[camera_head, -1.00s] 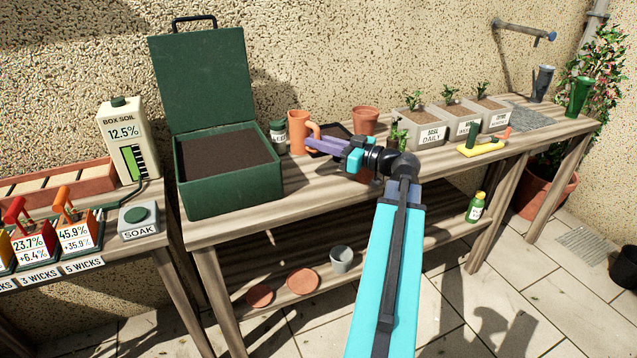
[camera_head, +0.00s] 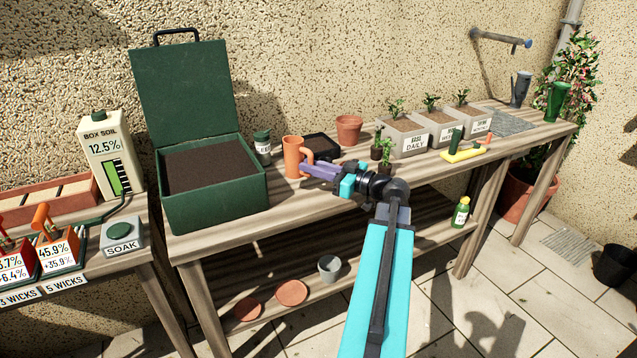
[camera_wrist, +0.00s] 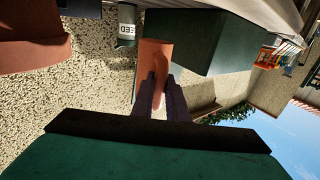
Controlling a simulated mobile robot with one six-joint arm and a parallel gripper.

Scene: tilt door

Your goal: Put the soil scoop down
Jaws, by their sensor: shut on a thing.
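The soil scoop (camera_head: 292,157) looks like an orange cup with a loop handle on its right side. It is upright over the bench, just right of the green soil box (camera_head: 215,200). My gripper (camera_head: 308,167) reaches in from the right and is shut on the handle. In the wrist view the scoop (camera_wrist: 153,60) stands beyond the dark fingers (camera_wrist: 160,100), with its handle between them. I cannot tell whether its base touches the wooden bench (camera_head: 235,225).
A seed jar (camera_head: 262,147) stands behind the scoop on the left, and a black tray (camera_head: 321,146) lies behind it on the right. A terracotta pot (camera_head: 348,130) and seedlings (camera_head: 381,147) stand farther right. Bare bench shows in front of the scoop.

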